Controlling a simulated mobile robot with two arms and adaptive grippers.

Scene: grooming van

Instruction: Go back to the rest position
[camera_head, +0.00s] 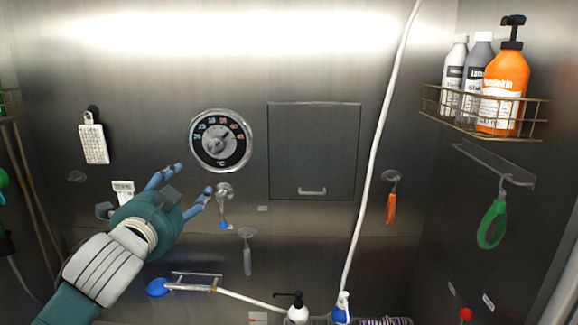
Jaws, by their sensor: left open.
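My left gripper (184,189) comes in from the lower left on a teal and white arm. Its blue fingertips are spread apart with nothing between them. It is raised in front of the metal wall, below the round temperature dial (220,140) and left of a small tap-like fitting with a blue tip (224,205). I cannot tell how far the fingers are from the wall. My right gripper is not in view.
A wire basket (484,127) with bottles hangs at upper right. A green-handled tool (491,222) and an orange-handled tool (390,207) hang on the walls. A white hose (375,150) runs down the middle right.

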